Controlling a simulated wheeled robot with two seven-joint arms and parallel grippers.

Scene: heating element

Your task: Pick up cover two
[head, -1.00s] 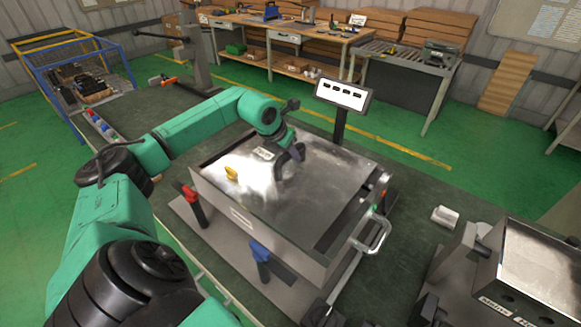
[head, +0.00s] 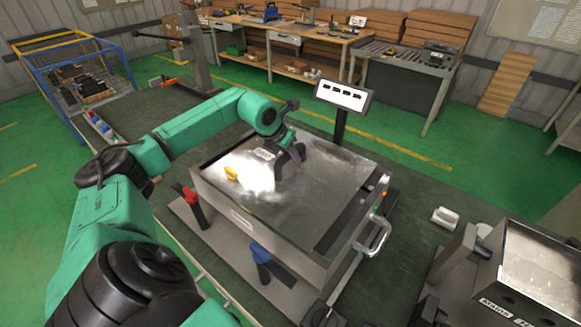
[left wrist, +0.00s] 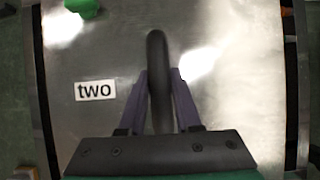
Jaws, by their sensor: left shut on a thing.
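Cover two is a shiny metal plate (head: 315,195) on top of a large metal box (head: 270,235). In the left wrist view the plate (left wrist: 95,130) carries a white label reading "two" (left wrist: 95,90) and a dark upright handle (left wrist: 157,55). My left gripper (left wrist: 158,85) is shut on that handle, one finger on each side. In the head view my left gripper (head: 292,155) is over the plate and hides most of the handle. I cannot tell whether the plate is lifted. My right gripper is not in view.
Red (head: 190,194) and blue (head: 260,252) clamp handles stand at the box's front, with a metal side handle (head: 376,238) at right. A display (head: 343,95) stands behind. Another metal box (head: 540,265) is at lower right.

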